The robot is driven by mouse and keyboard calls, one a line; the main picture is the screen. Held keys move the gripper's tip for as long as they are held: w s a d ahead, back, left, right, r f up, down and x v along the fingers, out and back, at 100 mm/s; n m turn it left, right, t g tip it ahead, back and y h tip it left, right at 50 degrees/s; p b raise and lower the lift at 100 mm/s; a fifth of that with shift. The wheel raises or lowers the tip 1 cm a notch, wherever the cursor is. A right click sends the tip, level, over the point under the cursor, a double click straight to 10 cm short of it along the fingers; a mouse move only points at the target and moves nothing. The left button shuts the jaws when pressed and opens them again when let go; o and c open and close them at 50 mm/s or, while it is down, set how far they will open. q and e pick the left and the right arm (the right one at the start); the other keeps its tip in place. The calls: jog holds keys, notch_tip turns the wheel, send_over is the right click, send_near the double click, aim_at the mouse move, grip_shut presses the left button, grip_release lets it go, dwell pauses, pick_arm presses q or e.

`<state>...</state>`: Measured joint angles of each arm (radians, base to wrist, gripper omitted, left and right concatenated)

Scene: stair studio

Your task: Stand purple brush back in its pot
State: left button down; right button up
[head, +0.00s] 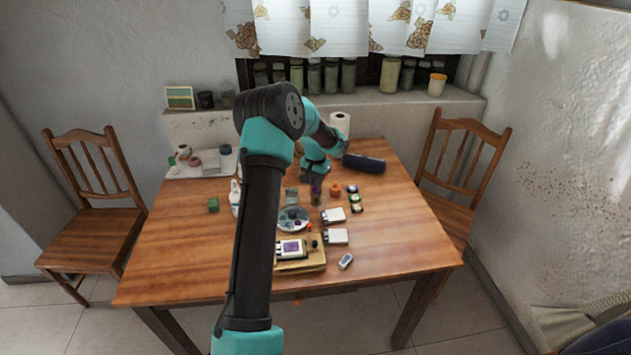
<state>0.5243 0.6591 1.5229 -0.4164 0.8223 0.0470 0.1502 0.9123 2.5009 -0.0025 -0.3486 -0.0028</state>
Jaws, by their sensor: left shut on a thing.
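My left arm reaches up from the bottom and over the table. Its gripper (315,177) points down near the middle of the table, shut on the purple brush (316,187). The brush shows only as a small purple patch just below the fingers. A small dark pot (316,199) stands directly under it. The brush looks upright and at the pot's mouth, but I cannot tell how far it is inside. My right gripper is not in view.
A round palette (292,219) lies left of the pot, with a glass jar (292,195) behind it. An orange pot (335,189) and small paint jars (354,198) are to the right. White pads (335,237) and a wooden board (312,262) lie in front.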

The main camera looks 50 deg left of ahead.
pick_arm(q)
jog(key=c, duration=1.1)
grip_release()
jog(key=shift+f, duration=0.1)
notch_tip(320, 180, up, 12)
jog(key=shift+r, duration=0.15)
